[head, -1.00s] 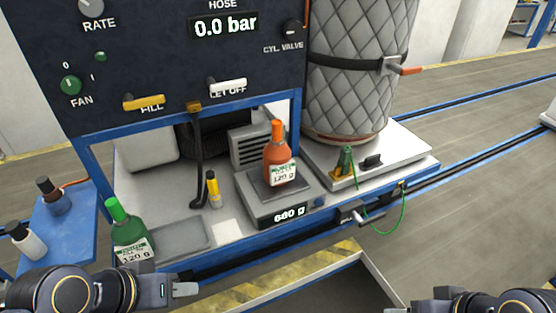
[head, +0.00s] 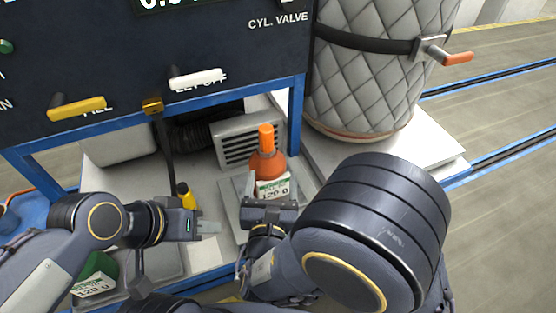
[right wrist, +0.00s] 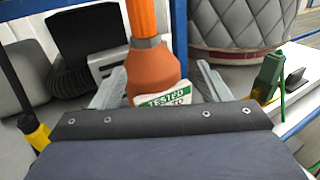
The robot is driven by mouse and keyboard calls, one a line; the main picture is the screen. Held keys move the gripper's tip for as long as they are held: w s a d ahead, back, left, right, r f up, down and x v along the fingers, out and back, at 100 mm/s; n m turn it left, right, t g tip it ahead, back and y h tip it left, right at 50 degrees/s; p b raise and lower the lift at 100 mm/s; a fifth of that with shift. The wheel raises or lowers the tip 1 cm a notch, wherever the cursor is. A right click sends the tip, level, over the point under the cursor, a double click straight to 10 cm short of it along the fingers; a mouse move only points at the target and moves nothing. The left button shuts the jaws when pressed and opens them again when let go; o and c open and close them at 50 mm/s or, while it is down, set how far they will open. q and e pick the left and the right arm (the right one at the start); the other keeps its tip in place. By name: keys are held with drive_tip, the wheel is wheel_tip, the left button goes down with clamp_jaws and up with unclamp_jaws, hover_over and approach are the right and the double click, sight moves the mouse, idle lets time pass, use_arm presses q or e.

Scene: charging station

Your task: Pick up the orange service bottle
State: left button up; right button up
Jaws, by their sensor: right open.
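The orange service bottle (head: 267,163) stands upright on the scale (head: 228,190), with a white and green label and an orange neck. In the right wrist view the bottle (right wrist: 152,70) is close, between the two fingers of my open right gripper (right wrist: 158,88). One finger is on each side, with small gaps visible. In the head view my right gripper (head: 268,203) is in front of the bottle and hides its lower part. My left gripper (head: 208,229) is left of the scale, seen from the side; its jaw opening cannot be made out.
A green bottle (head: 97,270) is partly hidden behind my left arm. A yellow-topped tool (head: 185,194) stands left of the scale. A quilted cylinder (head: 370,80) is at the right. The panel with handles (head: 200,77) overhangs the bench. A green clamp (right wrist: 268,75) is at the right.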

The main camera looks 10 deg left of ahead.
sight(266, 164)
drive_tip(key=shift+a+f+n+y, duration=0.1)
drive_tip(key=shift+a+n+y, duration=0.25)
drive_tip(key=shift+a, duration=0.2)
drive_tip(key=w+p, duration=0.1)
drive_tip(key=w, duration=0.1)
drive_tip(key=w+a, duration=0.1)
drive_tip(key=w, duration=0.1)
drive_tip(key=w+p, duration=0.1)
drive_tip(key=w, duration=0.1)
drive_tip(key=shift+w+a+p, duration=0.1)
drive_tip(key=shift+a+p, duration=0.2)
drive_tip(key=shift+p, duration=0.05)
drive_tip(key=shift+w+a, duration=0.1)
drive_tip(key=shift+w, duration=0.45)
clamp_jaws()
